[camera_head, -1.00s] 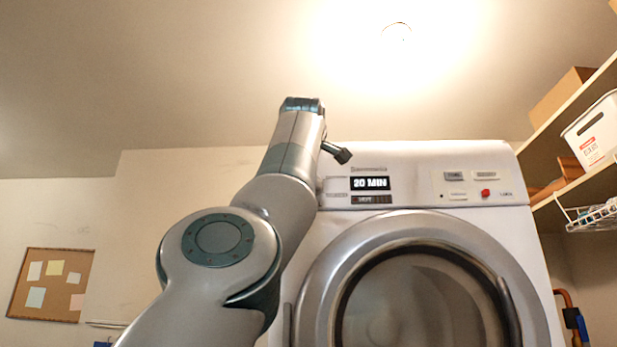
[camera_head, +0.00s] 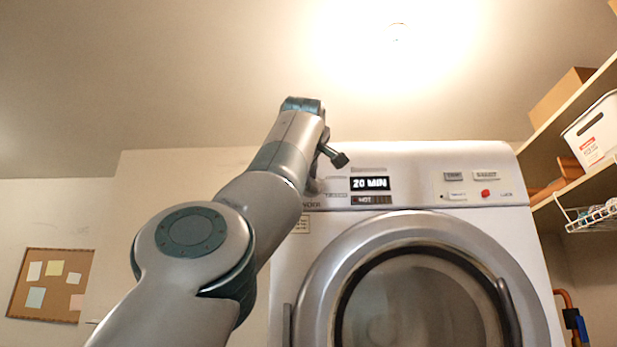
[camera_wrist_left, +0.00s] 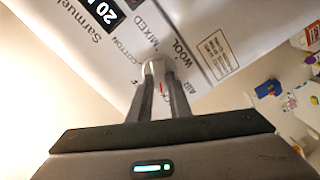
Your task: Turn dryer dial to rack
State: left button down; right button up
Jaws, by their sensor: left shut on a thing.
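The white dryer (camera_head: 290,270) stands in front of me, with its control panel along the top. Its dial (camera_wrist_left: 153,70) shows in the left wrist view between the fingers of my left gripper (camera_wrist_left: 158,82), which is shut on it. A small red mark shows between the fingers. Printed words COTTON, MIXED, WOOL and AIR surround the dial; another word beside the fingers is partly hidden. My right gripper is out of view.
The dryer's display (camera_head: 370,184) reads 20 MIN. The round door (camera_head: 420,300) is below the panel. Shelves (camera_head: 575,195) with a white bin (camera_head: 593,130) stand at the right. A pinboard (camera_head: 50,286) hangs on the left wall.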

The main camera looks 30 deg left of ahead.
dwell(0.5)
pick_arm(q)
jog(key=c, duration=1.6)
grip_release()
jog(key=shift+c, duration=0.2)
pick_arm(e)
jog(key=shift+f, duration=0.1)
